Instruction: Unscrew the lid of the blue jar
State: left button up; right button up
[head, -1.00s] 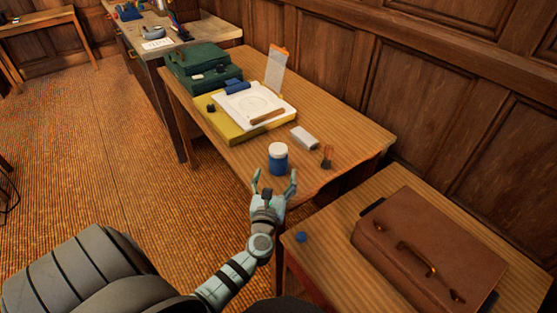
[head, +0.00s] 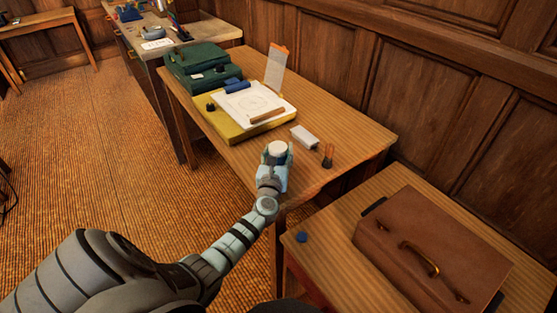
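The blue jar stands upright near the front edge of the wooden table, and its white lid (head: 277,149) is on top. My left gripper (head: 275,167) is at the jar from the near side, with its fingers close against both sides of the body below the lid. The gripper looks shut on the jar and hides most of the blue body. My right gripper is not in view.
On the table (head: 330,108) are a white block (head: 304,137), a small dark brush-like item (head: 328,157), and a drawing board (head: 254,104) on a yellow case. A brown case (head: 435,250) and a blue disc (head: 301,237) lie on the nearer table.

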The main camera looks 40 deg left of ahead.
pick_arm(q)
grip_shut()
notch_tip(320, 180, up, 28)
jog(key=p, duration=1.7)
jog(key=shift+o, duration=0.8)
grip_release()
grip_shut()
